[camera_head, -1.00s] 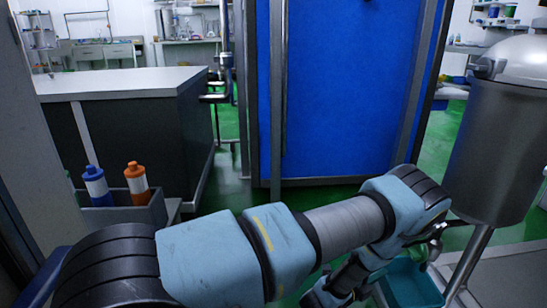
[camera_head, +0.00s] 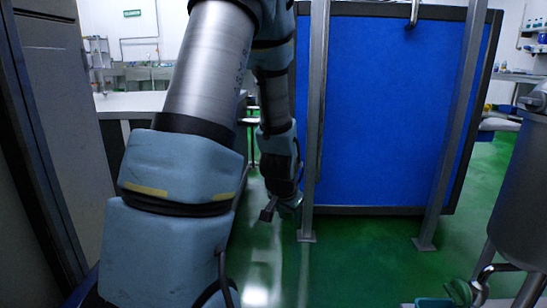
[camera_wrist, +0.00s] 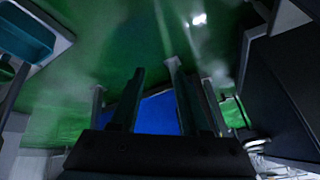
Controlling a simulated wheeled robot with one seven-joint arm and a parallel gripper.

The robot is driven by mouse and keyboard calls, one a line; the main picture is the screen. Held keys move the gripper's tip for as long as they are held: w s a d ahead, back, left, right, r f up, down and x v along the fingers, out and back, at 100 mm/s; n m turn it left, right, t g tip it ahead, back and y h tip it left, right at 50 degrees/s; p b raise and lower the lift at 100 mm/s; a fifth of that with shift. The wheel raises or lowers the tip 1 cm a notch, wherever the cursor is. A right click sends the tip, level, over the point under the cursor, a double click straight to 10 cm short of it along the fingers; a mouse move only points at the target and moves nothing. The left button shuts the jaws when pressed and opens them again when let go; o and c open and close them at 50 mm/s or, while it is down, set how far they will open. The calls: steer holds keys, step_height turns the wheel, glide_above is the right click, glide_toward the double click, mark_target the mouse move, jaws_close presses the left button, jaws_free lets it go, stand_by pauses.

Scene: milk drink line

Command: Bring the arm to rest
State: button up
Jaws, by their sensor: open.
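My arm (camera_head: 205,75) rises through the left half of the head view, then folds over and hangs down in front of the blue panel's left edge. My gripper (camera_head: 280,207) is at its lower end, pointing down above the green floor. In the wrist view my gripper (camera_wrist: 155,66) shows two dark fingers standing apart, with nothing between them but floor and the blue panel (camera_wrist: 158,112) beyond. The gripper is open and empty.
A blue panel (camera_head: 385,110) on steel posts (camera_head: 313,130) stands close beside the gripper. A steel tank (camera_head: 515,200) is at the right. A pale counter (camera_head: 130,103) lies partly behind my arm. A teal tray (camera_wrist: 22,35) shows in the wrist view. Green floor (camera_head: 360,265) is open in front.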

steer(key=s+a+r+n+g+y+p, duration=0.1)
steer(key=s+a+r+n+g, duration=0.15)
steer(key=s+a+r, duration=0.35)
steer(key=s+a+r+n+g+p, duration=0.1)
steer(key=s+a+r+n+g, duration=0.1)
steer(key=s+a+n, duration=0.4)
step_height(320, 180, up, 36)
steer(key=s+d+m+p, duration=0.1)
steer(key=m+p, duration=0.1)
steer(key=p, duration=3.4)
steer(key=shift+r, duration=0.2)
steer(key=shift+d+t, duration=0.1)
steer(key=shift+t, duration=0.15)
